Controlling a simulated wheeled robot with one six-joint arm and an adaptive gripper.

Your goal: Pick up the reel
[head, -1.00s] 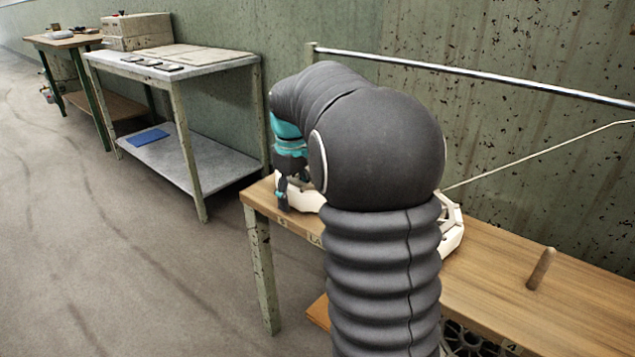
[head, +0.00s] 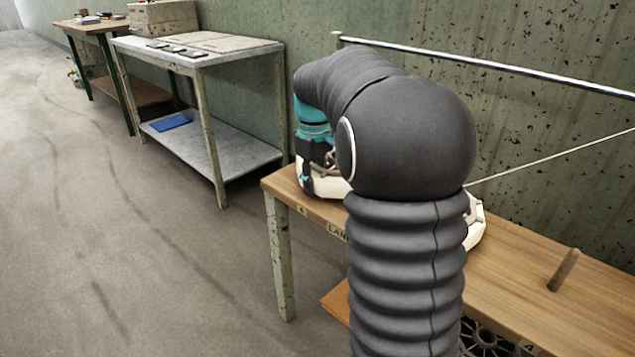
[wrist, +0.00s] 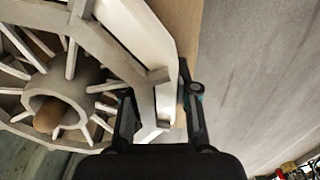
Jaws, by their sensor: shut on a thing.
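The reel is a large off-white spoked wheel. In the wrist view its rim (wrist: 150,40) runs through the upper middle, with spokes leading to a round hub at the left. A wooden peg (wrist: 47,115) shows inside the hub. My gripper (wrist: 161,95) is shut on the rim, one finger on either side of it. In the head view the reel (head: 328,188) shows only in part at the end of the wooden bench (head: 510,270); my arm hides its middle. My gripper (head: 306,178) is at its left edge there.
A bare wooden peg (head: 564,270) stands on the bench to the right. A metal rail (head: 480,64) and a thin thread run along the wall behind. A grey-topped table (head: 207,40) stands further left, with a blue item (head: 171,122) on its lower shelf. The floor at left is clear.

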